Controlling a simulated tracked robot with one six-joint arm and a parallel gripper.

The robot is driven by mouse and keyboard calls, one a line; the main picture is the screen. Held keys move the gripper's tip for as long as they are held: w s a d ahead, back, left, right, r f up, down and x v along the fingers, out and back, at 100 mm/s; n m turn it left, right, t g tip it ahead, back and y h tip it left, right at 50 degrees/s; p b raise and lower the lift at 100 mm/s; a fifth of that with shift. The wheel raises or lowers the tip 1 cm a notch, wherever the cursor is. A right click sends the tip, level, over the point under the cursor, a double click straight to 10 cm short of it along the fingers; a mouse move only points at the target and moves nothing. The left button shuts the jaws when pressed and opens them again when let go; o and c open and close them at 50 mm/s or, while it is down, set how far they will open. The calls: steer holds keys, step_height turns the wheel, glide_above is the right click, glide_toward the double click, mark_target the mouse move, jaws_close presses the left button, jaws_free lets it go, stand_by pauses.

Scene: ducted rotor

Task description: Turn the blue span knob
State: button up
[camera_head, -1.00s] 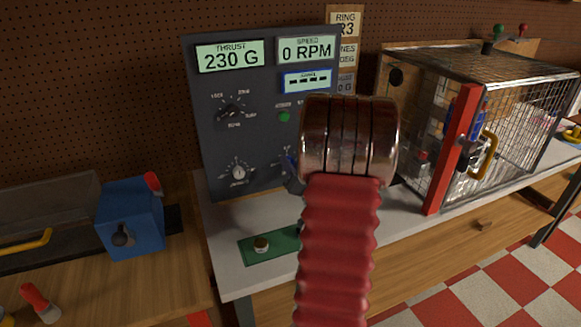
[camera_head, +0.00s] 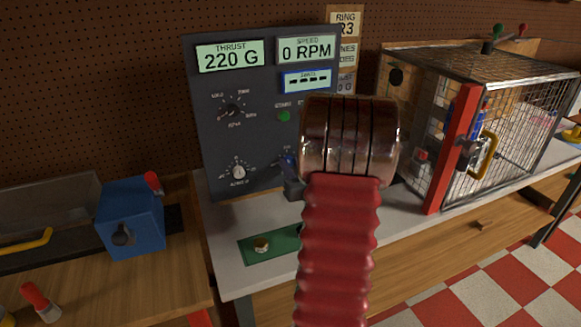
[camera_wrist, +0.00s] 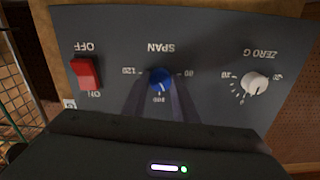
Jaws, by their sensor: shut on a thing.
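The blue span knob (camera_wrist: 160,78) sits on the dark panel (camera_wrist: 115,40) under the upside-down SPAN label in the wrist view, with scale marks around it. My gripper (camera_wrist: 161,90) reaches up from below, its two dark fingers on either side of the knob and shut on it. The thrust display (camera_head: 230,56) reads 220 G.
A white zero knob (camera_wrist: 255,83) and a red on/off switch (camera_wrist: 86,74) flank the span knob. The speed display (camera_head: 307,49) reads 0 RPM. A wire cage (camera_head: 520,110) with a red post stands right; a blue box (camera_head: 132,218) stands left.

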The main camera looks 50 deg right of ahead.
steer(key=n, duration=0.4)
steer(key=shift+w+r+n, duration=0.15)
steer(key=shift+n, duration=0.25)
steer(key=n, duration=0.4)
steer(key=shift+w+a+n, duration=0.1)
steer(key=shift+a+n, duration=0.05)
steer(key=shift+n, duration=0.25)
steer(key=o, duration=1.1)
steer(key=shift+c, duration=0.2)
steer(key=shift+s+a+f, duration=0.2)
steer(key=shift+s, duration=0.45)
steer(key=v, duration=1.2)
steer(key=shift+s+a, duration=0.15)
steer(key=shift+s, duration=0.1)
